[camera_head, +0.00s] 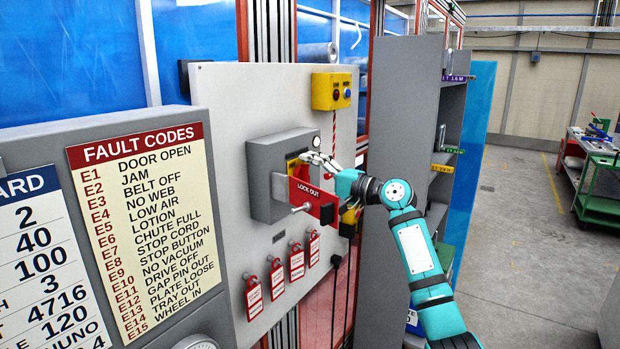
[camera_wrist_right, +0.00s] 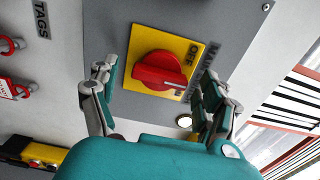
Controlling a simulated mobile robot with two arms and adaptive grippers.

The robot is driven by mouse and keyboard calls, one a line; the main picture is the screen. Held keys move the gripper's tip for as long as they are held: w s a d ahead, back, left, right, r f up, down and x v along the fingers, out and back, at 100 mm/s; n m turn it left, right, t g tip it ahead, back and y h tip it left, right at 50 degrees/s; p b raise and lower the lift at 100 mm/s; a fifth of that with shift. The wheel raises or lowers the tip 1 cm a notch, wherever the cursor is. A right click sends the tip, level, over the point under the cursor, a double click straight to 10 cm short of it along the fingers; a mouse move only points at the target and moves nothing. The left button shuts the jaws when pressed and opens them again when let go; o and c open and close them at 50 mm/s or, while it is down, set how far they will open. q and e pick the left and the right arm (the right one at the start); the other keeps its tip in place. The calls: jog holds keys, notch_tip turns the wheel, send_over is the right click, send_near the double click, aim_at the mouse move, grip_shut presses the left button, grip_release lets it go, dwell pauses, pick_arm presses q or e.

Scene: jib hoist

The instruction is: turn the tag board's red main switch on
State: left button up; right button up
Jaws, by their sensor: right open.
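The red main switch (camera_wrist_right: 158,70) is a rotary knob on a yellow plate (camera_wrist_right: 140,40) marked OFF, on a grey box (camera_head: 268,198). In the right wrist view its white line is at the knob's right end, below the OFF lettering; a second label by it is partly covered. My right gripper (camera_head: 318,160) is at the box front; in the right wrist view its open fingers (camera_wrist_right: 155,98) stand on either side of the knob, with no clear contact. My left gripper is out of view.
The box sits on a pale tag board (camera_head: 225,125) with several red tags (camera_head: 296,262) hanging below. A yellow button box (camera_head: 331,92) is above right. A fault codes panel (camera_head: 140,220) stands at left, grey shelving (camera_head: 400,110) at right. Open floor lies farther right.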

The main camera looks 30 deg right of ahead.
jog(key=v, duration=1.1)
jog(key=shift+s, duration=0.35)
jog(key=shift+d, duration=0.15)
